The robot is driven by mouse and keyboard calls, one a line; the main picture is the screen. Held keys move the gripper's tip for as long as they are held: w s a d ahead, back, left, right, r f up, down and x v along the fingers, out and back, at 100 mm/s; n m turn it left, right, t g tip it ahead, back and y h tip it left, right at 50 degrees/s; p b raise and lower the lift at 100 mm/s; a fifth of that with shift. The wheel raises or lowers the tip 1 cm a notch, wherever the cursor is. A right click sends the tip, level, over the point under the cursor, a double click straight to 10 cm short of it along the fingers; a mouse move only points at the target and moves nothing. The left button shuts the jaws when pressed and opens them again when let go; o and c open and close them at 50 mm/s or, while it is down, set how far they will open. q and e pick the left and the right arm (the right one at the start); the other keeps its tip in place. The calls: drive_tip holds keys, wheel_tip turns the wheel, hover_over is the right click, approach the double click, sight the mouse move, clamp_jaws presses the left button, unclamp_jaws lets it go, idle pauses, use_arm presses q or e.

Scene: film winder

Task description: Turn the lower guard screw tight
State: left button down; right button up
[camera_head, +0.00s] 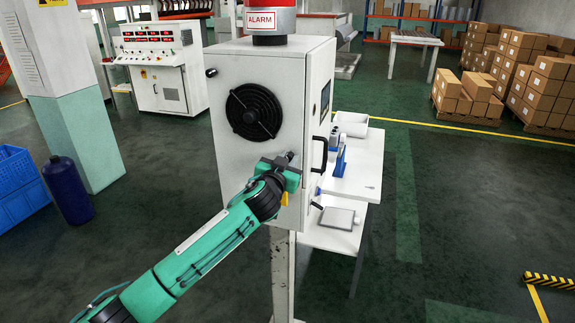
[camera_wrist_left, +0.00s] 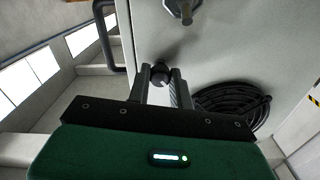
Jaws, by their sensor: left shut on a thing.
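A grey cabinet (camera_head: 300,80) carries a round black fan guard (camera_head: 255,111) on its front face. The guard also shows in the left wrist view (camera_wrist_left: 235,104). A black-headed screw (camera_head: 211,72) sits above and left of the guard. The lower guard screw (camera_wrist_left: 161,72) has a dark round head, below and right of the guard in the head view. My left gripper (camera_head: 287,158) is shut on this lower screw, one finger on each side of its head. In the head view my gripper largely hides the screw. My right gripper is not in view.
A red alarm lamp (camera_head: 268,20) tops the cabinet. A black door handle (camera_head: 319,153) stands out on its right side. A yellow-tipped part (camera_head: 285,199) sits just below my gripper. White tables (camera_head: 362,178) stand behind at right.

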use_arm(q)
drive_tip(key=m+p, duration=0.2)
drive_tip(key=m, duration=1.7)
drive_tip(key=shift+f+p, duration=0.15)
drive_tip(key=shift+p, duration=0.2)
drive_tip(key=shift+m, duration=0.4)
drive_tip(key=c, duration=1.3)
unclamp_jaws()
drive_tip(key=shift+o, duration=0.2)
